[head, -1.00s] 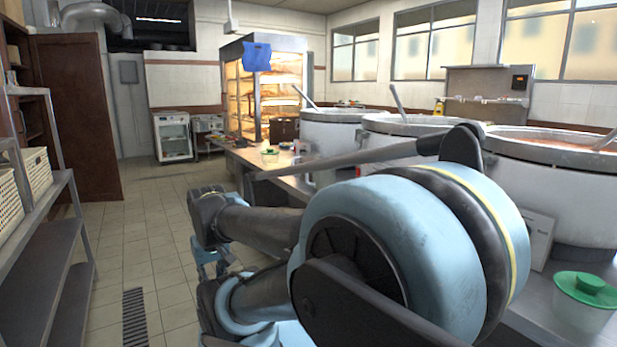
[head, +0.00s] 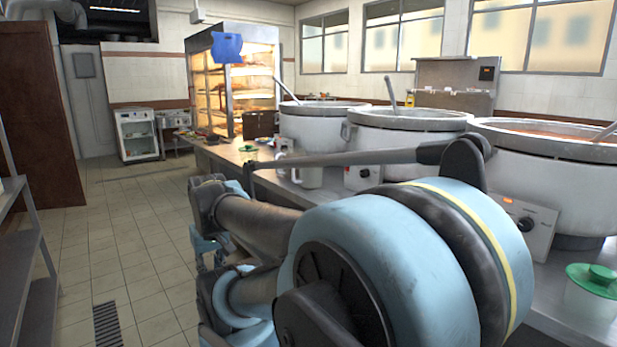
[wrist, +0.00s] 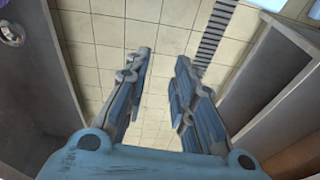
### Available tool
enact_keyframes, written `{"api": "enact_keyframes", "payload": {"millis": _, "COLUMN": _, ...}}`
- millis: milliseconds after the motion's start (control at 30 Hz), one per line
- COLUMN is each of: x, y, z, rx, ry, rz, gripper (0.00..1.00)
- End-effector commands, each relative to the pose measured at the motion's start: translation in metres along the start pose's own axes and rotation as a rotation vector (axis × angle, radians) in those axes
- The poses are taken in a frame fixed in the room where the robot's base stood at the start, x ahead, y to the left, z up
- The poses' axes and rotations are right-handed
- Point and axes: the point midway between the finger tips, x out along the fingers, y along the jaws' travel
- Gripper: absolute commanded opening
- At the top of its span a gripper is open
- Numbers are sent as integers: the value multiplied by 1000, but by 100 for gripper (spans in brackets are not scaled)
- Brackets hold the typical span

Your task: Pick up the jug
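A pale, jug-like vessel (head: 309,176) stands on the steel counter in front of the pots in the head view. My arm crosses in front of it and hides part of it, so its full shape cannot be told. It does not show in the wrist view. My gripper (wrist: 160,65) is open and empty in the wrist view, with its two fingers well apart above the tiled floor. In the head view it hangs low, left of the counter and apart from the vessel, largely hidden by my arm.
Large stockpots (head: 405,131) line the counter (head: 550,255). Green-lidded tubs stand near (head: 595,290) and far (head: 248,151) on it. A lit food cabinet (head: 232,80) stands behind. A shelf rack (head: 25,260) is at left. The tiled aisle (head: 130,225) is clear.

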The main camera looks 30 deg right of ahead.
Motion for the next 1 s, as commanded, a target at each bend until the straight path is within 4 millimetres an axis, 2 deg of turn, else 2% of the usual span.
{"api": "enact_keyframes", "payload": {"millis": 267, "x": -18, "y": 3, "z": -53, "rx": 18, "ry": 40, "rz": -145, "gripper": 24}}
{"api": "enact_keyframes", "payload": {"millis": 433, "x": -29, "y": 18, "z": -93, "rx": 23, "ry": 107, "rz": -235, "gripper": 24}}
{"api": "enact_keyframes", "payload": {"millis": 567, "x": -37, "y": 38, "z": -124, "rx": 25, "ry": 177, "rz": -293, "gripper": 24}}
{"api": "enact_keyframes", "payload": {"millis": 767, "x": -51, "y": 84, "z": -168, "rx": 25, "ry": 315, "rz": -355, "gripper": 24}}
{"api": "enact_keyframes", "payload": {"millis": 1000, "x": -68, "y": 161, "z": -207, "rx": 18, "ry": 515, "rz": -377, "gripper": 24}}
